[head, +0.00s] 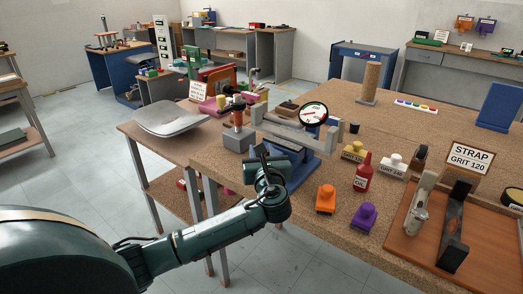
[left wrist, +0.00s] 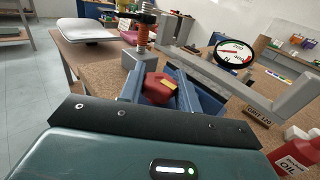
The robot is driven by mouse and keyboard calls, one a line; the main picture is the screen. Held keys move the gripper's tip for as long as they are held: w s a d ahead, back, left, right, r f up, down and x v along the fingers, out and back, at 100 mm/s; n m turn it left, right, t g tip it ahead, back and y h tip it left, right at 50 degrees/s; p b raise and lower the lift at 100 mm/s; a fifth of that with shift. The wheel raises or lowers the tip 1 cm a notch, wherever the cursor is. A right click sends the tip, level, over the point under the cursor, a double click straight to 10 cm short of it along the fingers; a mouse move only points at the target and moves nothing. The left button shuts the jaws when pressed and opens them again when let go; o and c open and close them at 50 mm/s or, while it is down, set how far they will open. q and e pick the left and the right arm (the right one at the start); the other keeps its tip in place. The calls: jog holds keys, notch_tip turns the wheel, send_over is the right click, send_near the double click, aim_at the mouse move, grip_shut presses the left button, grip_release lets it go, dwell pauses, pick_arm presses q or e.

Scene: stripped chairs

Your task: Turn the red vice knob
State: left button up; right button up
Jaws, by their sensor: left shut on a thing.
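The red vice knob (left wrist: 157,89), with a small yellow mark, shows in the left wrist view between the two fingers of my left gripper (left wrist: 160,77). The gripper is shut on the knob. In the head view my left gripper (head: 262,163) is at the front of the vice at the table's near edge, and it hides the knob there. The vice has a blue base (head: 302,168) and grey bars (left wrist: 222,77). A round dial (head: 313,114) with a needle stands above it; the dial also shows in the left wrist view (left wrist: 234,53). My right gripper is not in view.
A red oil bottle (head: 363,174), an orange block (head: 325,199) and a purple block (head: 363,215) stand right of the vice. A spring post on a grey block (head: 238,137) stands close on its left. A grey seat (head: 171,117) lies farther left.

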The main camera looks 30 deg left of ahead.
pick_arm(q)
jog(key=shift+r, duration=0.15)
jog(key=o, duration=0.9)
jog(key=shift+w, duration=0.1)
jog(key=shift+o, duration=0.4)
jog(key=shift+d, duration=0.1)
jog(key=v, duration=1.3)
